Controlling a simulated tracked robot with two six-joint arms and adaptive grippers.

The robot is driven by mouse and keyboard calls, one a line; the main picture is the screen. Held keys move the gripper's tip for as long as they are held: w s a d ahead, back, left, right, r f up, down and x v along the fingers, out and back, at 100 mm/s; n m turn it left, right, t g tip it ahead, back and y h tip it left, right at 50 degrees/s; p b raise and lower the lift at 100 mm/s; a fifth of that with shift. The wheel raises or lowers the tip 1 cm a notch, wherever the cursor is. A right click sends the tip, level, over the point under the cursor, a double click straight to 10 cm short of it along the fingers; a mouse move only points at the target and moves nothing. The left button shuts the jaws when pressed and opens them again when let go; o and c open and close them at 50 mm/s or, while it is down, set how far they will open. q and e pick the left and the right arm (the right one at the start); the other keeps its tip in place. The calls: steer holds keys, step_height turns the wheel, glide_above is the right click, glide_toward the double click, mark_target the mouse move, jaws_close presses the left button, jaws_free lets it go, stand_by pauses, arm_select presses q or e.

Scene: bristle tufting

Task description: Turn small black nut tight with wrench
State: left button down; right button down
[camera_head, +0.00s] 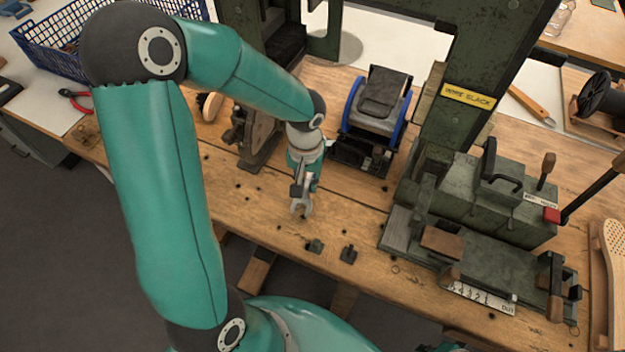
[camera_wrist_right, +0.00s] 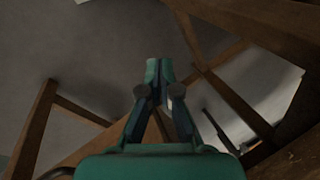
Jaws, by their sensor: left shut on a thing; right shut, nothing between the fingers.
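My left gripper (camera_head: 304,182) is shut on a grey metal wrench (camera_head: 300,208). The wrench points down, its open jaw just above the wooden bench near the front edge. Two small dark fittings sit in front of and right of the wrench: one greenish (camera_head: 315,246), one black (camera_head: 348,254). They are apart from the wrench jaw. The small black nut is too small to pick out with certainty; it may be on one of these. My right gripper (camera_wrist_right: 158,75) is shut and empty in the right wrist view, below bench height among wooden legs.
A green machine (camera_head: 470,200) with levers and a "WIRE SLACK" label fills the bench's right side. A blue-sided black device (camera_head: 376,105) stands behind the wrench. A wooden brush (camera_head: 613,262) lies far right. The bench front left of the fittings is mostly bare, with small holes.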

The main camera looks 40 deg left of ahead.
arm_select(q)
steer(key=shift+s+a+m, duration=0.25)
steer(key=shift+a+m, duration=0.05)
steer(key=shift+a, duration=0.1)
steer(key=shift+s+a+m+p, duration=0.35)
steer(key=shift+a+m, duration=0.25)
steer(key=shift+a, duration=0.1)
steer(key=shift+s+a+m+p, duration=0.25)
steer(key=shift+a+m+p, duration=0.1)
steer(key=shift+a+m, duration=0.3)
steer(key=shift+s+a+m+p, duration=0.2)
steer(key=shift+a+m+p, duration=0.15)
steer(key=shift+a+m, duration=0.25)
steer(key=shift+d+f, duration=0.1)
steer(key=shift+w+d+n+b, duration=0.1)
steer(key=shift+d+n+b, duration=0.2)
steer(key=shift+b, duration=0.25)
steer(key=shift+w+d+n+b, duration=0.15)
steer(key=shift+d+n+b, duration=0.3)
steer(key=shift+n+b, duration=0.1)
steer(key=shift+r, duration=0.2)
